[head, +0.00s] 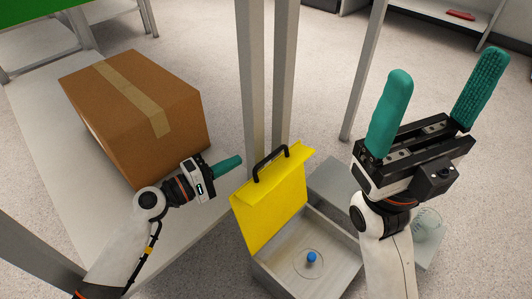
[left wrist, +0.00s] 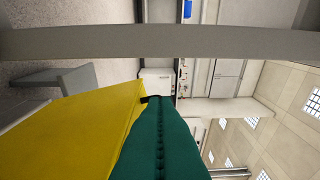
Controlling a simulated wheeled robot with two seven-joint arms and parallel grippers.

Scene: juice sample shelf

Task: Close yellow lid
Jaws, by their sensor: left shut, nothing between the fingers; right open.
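The yellow lid (head: 270,202) stands open and upright on the left side of a grey box (head: 325,235). It has a black handle (head: 270,163) along its top edge. A blue-capped item (head: 311,257) stands inside the open box. My left gripper (head: 236,161) is shut and empty, just left of the lid's upper part; I cannot tell whether it touches. In the left wrist view the yellow lid (left wrist: 70,130) lies right beside my green fingers (left wrist: 160,110). My right gripper (head: 430,95) is open and empty, raised to the right of the box.
A taped cardboard box (head: 140,115) sits on the grey shelf (head: 60,170) at left. Metal posts (head: 252,80) rise just behind the lid. A clear round item (head: 427,225) is partly hidden behind my right arm. Open floor lies beyond.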

